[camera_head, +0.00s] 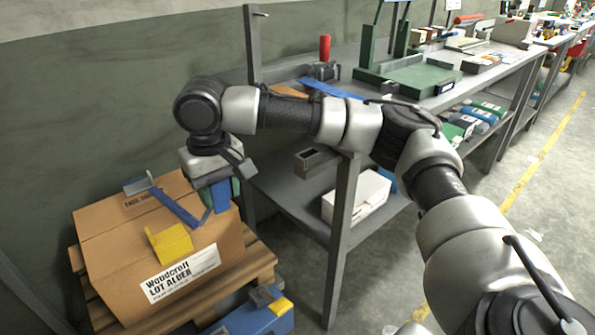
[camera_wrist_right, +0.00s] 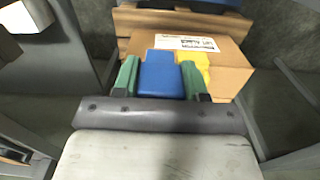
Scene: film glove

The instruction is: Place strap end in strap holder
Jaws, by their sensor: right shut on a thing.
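A cardboard box (camera_head: 110,225) sits on a wooden pallet. A blue strap (camera_head: 175,206) runs across its top, from a grey metal bracket (camera_head: 137,185) towards my right gripper. A yellow block-like piece (camera_head: 170,245), which may be the strap holder, sits at the box's front edge; it also shows in the right wrist view (camera_wrist_right: 196,60). My right gripper (camera_head: 224,192) is over the box's right side, shut on a blue block (camera_wrist_right: 160,75), seemingly the strap end, between its green fingers. Whether the block touches the box is unclear. My left gripper is out of view.
A grey workbench (camera_head: 435,95) with a lower shelf stands right of the box; a white box (camera_head: 357,197) is on that shelf. A blue case (camera_head: 250,318) with a yellow part lies in front of the pallet (camera_head: 258,258). A green wall is behind.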

